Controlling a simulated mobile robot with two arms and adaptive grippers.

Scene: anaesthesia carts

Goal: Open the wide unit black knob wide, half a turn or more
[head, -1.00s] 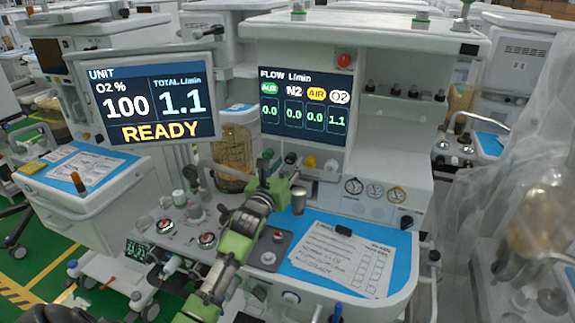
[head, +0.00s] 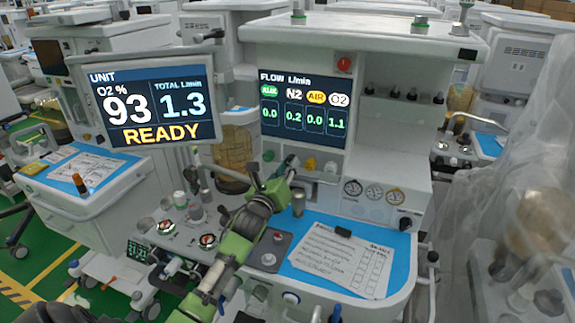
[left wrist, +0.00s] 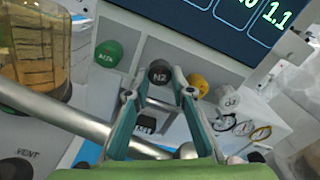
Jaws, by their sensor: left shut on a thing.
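The black knob marked N2 (left wrist: 160,73) sits on the front panel of the wide unit, in the row of knobs under the flow display. My left gripper (left wrist: 161,83) is shut on it, with one fingertip on each side. In the head view my left gripper (head: 284,172) reaches up to the panel from below, and the black knob (head: 290,160) is partly hidden there. The flow display (head: 304,108) reads 0.2 under N2 and 1.1 under O2. The unit screen (head: 148,103) reads O2 93 %, total 1.3, READY. My right gripper is not in view.
The green AUX knob (left wrist: 108,53) is left of the black one, the yellow knob (left wrist: 197,84) and white O2 knob (left wrist: 229,97) right. A metal tube (left wrist: 60,117) crosses below. A glass canister (head: 234,152) stands left; a clipboard sheet (head: 342,258) lies on the worktop.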

